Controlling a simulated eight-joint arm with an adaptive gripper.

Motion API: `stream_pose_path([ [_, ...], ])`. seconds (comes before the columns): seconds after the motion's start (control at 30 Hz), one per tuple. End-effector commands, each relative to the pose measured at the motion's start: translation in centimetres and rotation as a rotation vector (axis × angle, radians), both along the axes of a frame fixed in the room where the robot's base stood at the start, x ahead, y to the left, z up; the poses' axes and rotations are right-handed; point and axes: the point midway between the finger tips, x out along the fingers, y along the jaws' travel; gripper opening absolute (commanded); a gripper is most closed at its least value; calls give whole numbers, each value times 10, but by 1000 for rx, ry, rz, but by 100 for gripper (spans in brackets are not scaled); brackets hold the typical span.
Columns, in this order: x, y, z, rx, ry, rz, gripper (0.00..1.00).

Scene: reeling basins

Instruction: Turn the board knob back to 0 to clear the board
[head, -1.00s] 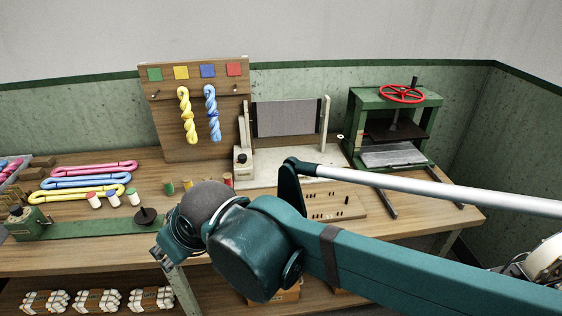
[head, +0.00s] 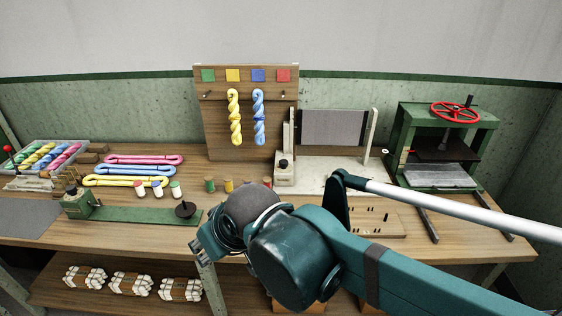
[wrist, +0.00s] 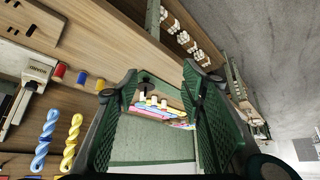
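The grey board (head: 333,127) stands between two pale posts on a whitish base at the back of the bench. A small black knob (head: 284,163) sits on a pale block at the board's left foot; its pointer and scale are too small to read. In the wrist view a pale labelled block (wrist: 32,72) shows at the left. My gripper (head: 203,249) is left of and nearer than the knob, apart from it, over the bench's front edge. In the wrist view my gripper (wrist: 152,125) has its two green fingers spread, with nothing between them.
A wooden rack (head: 222,140) holds yellow and blue skeins left of the board. Several spools stand before it. A green press (head: 446,140) with a red wheel is at right. A green strip device (head: 145,215) is at left.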

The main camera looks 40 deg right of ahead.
Motion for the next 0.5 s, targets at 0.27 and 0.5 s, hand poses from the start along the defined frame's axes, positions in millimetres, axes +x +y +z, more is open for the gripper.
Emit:
stream_pose_path([
  [0.27, 2, -1, 2, 8, 2, -14, 37],
  [0.5, 17, -12, 14, 72, 14, -118, 37],
])
